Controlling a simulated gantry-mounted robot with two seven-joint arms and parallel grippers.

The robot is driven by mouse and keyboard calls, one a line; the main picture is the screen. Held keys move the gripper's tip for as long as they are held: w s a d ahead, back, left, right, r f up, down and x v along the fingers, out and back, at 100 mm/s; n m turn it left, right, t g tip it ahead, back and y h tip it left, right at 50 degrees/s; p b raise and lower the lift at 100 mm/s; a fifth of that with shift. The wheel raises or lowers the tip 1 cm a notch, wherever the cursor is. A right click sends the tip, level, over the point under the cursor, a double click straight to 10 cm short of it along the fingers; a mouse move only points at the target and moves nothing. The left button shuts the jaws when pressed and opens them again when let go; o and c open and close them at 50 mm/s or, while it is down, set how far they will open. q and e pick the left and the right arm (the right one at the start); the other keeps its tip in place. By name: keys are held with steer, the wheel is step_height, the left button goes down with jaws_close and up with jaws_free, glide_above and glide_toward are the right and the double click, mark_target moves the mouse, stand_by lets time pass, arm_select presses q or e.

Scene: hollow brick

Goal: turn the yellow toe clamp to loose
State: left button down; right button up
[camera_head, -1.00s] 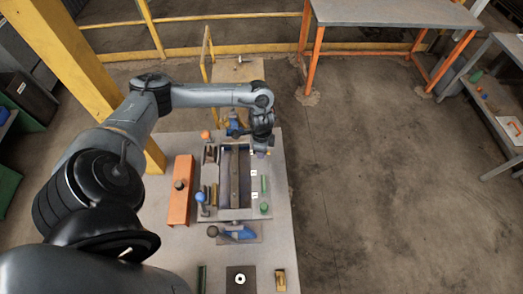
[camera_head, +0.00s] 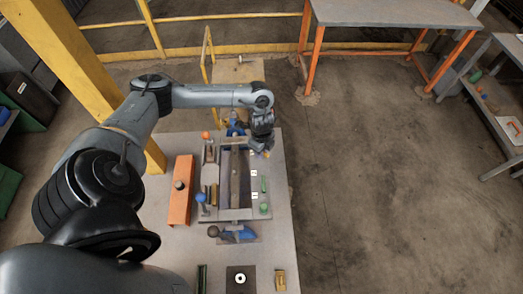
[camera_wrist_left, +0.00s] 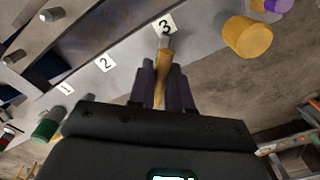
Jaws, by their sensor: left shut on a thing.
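The yellow toe clamp (camera_wrist_left: 160,92) shows in the left wrist view as a narrow yellow lever with a greyish tip, pointing at the label marked 3 (camera_wrist_left: 165,26). My left gripper (camera_wrist_left: 159,82) is shut on it, with a dark finger on each side. Its lower part is hidden by the gripper body. In the head view my left gripper (camera_head: 262,150) is at the far right corner of the fixture (camera_head: 235,214), and the clamp is mostly hidden there. My right gripper is not in view.
A yellow cylinder (camera_wrist_left: 248,38) stands right of the clamp, with a purple piece beyond it. Labels 2 (camera_wrist_left: 106,63) and 1 (camera_wrist_left: 66,88) run leftward toward a green cylinder (camera_wrist_left: 47,125). An orange block (camera_head: 181,190) lies left of the fixture.

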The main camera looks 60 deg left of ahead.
arm_select(q)
steer(key=m, duration=0.3)
steer(key=shift+f+m+b, duration=0.1)
steer(key=shift+m+b, duration=0.2)
steer(key=shift+m, duration=0.1)
steer(key=m, duration=0.2)
steer(key=shift+m+b, duration=0.3)
steer(key=shift+b, duration=0.05)
steer(key=m+b, duration=0.1)
steer(key=m, duration=0.2)
steer(key=shift+m+b, duration=0.5)
steer(key=shift+m, duration=0.8)
steer(key=c, duration=1)
jaws_free()
steer(key=shift+c, duration=0.2)
